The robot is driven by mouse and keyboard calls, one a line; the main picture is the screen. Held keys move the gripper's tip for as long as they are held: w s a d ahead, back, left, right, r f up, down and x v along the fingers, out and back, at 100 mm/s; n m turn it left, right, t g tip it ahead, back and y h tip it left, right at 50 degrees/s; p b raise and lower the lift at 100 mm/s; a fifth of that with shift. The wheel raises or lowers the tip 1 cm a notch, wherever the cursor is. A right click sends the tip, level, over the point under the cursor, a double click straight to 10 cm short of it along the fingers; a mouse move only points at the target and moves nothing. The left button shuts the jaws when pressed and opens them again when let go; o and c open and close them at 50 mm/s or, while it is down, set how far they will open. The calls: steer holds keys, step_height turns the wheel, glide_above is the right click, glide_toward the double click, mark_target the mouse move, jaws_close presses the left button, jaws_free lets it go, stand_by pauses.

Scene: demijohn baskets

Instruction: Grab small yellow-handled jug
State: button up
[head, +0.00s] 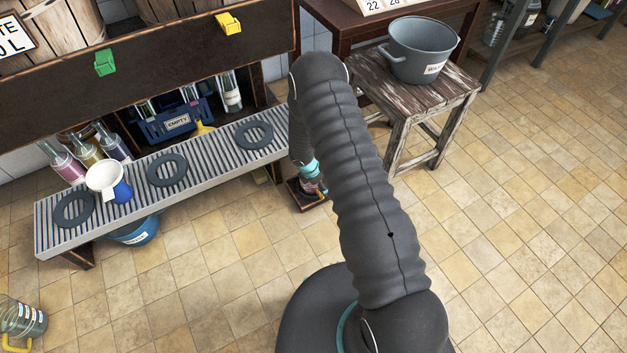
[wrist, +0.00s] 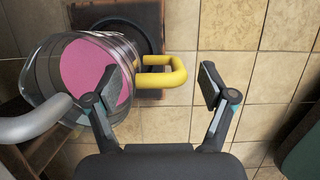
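In the wrist view a clear jug (wrist: 43,75) with pink contents stands at the left, with a yellow handle (wrist: 178,76) on its right side. My gripper (wrist: 158,86) is open. The yellow handle shows in the gap between its two fingers, and the left finger overlaps the jug's wall in the picture. I cannot tell whether it touches. In the head view my arm hides most of the gripper; a bit of the pink jug (head: 309,186) shows below it. Another clear jug (head: 30,318) with a yellow handle is at the lower left edge of the head view.
A slatted bench (head: 110,203) with dark rings and a white funnel (head: 104,176) stands at left. A wooden stool (head: 424,92) holds a grey pot (head: 420,50). A grey rounded bar (wrist: 35,122) is at the wrist view's left edge. Tiled floor (head: 540,220) is clear at right.

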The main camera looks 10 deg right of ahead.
jaws_close()
steer(key=shift+r, duration=0.2)
steer(key=shift+w+r, duration=0.1)
steer(key=shift+r, duration=0.45)
steer(key=s+a+b, duration=0.3)
steer(key=s+a, duration=0.9)
steer(key=s, duration=0.1)
steer(key=shift+s+b, duration=0.25)
steer(key=shift+b, duration=0.1)
stand_by(0.4)
stand_by(0.5)
